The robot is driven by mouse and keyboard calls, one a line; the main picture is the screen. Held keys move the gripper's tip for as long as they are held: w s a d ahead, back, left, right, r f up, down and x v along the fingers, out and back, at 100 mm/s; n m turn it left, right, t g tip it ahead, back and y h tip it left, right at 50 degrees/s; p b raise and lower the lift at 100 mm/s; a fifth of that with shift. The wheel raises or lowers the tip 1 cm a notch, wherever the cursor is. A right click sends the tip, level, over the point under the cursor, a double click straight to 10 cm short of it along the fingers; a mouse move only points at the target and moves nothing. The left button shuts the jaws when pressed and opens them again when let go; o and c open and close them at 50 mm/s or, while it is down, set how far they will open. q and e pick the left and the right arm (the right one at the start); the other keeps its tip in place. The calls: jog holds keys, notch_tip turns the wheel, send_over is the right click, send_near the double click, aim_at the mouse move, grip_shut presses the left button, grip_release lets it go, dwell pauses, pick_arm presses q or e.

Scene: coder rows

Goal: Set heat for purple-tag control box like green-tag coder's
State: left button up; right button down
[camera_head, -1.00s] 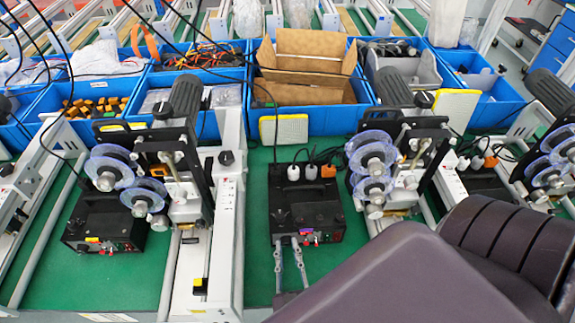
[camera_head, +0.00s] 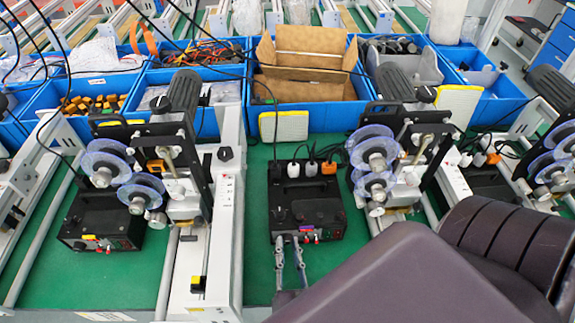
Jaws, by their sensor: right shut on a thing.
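The black control box (camera_head: 304,208) with a small purple tag (camera_head: 308,230) stands at the centre on the green bench. Red switches show beside the tag on its front. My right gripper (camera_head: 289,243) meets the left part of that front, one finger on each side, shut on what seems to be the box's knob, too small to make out. Another black control box (camera_head: 100,220) with a yellow tag (camera_head: 89,237) sits at the left under a coder (camera_head: 170,160). A second coder (camera_head: 400,165) stands right of centre. I cannot make out a green tag. My left gripper is not in view.
Blue bins (camera_head: 208,120) with parts and an open cardboard box (camera_head: 307,90) line the back. Black cables and plugs (camera_head: 310,160) sit behind the centre box. My dark arm fills the lower right. Green bench is bare at the lower left.

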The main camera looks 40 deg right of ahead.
jog(key=c, duration=1.7)
grip_release()
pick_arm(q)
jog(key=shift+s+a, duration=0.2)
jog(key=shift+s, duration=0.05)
